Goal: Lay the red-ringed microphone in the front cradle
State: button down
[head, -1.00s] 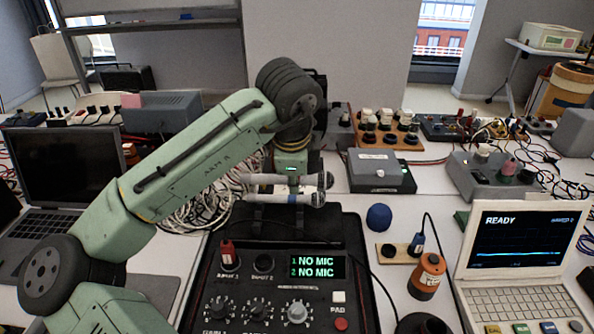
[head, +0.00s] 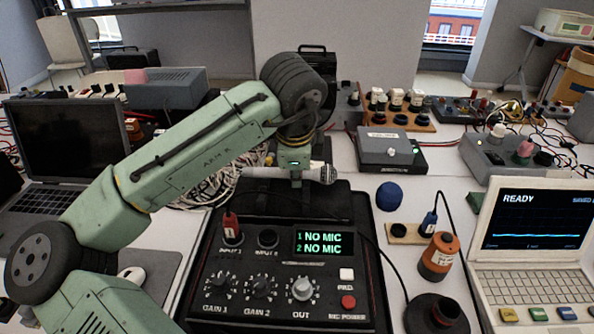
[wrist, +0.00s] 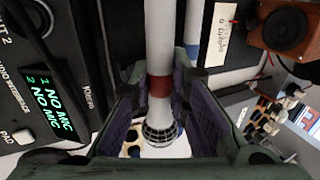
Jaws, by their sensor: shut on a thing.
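The red-ringed microphone (wrist: 159,86) is between the two fingers of my gripper (wrist: 160,108) in the wrist view. The gripper is shut on it near the red band, with its mesh head showing between the fingers. In the head view my gripper (head: 293,170) holds a pale microphone (head: 262,173) roughly level behind the mixer, mesh head to the right. A second, blue-ringed microphone (wrist: 190,45) shows partly behind the held one in the wrist view. I cannot make out the front cradle clearly; the arm, microphone and mixer case hide that spot.
The black mixer (head: 262,262) stands in front, its display (head: 323,243) reading NO MIC twice. A grey box (head: 391,149) and coiled cables are behind.

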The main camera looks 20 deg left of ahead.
jog(key=b, duration=0.3)
send_over(297, 203)
jog(key=s, duration=0.1)
jog(key=shift+d+f, duration=0.15)
jog(key=shift+f, duration=2.05)
jog(key=shift+s+f, duration=0.35)
jog(key=shift+f, duration=0.35)
jog(key=shift+d+f+b, duration=0.1)
jog(key=shift+b, duration=0.25)
jog(key=c, duration=1.9)
grip_release()
jog(key=o, duration=0.3)
jog(key=shift+w+f, duration=0.15)
jog(key=shift+f, duration=0.05)
jog(key=shift+o, duration=0.8)
jog(key=shift+r, duration=0.1)
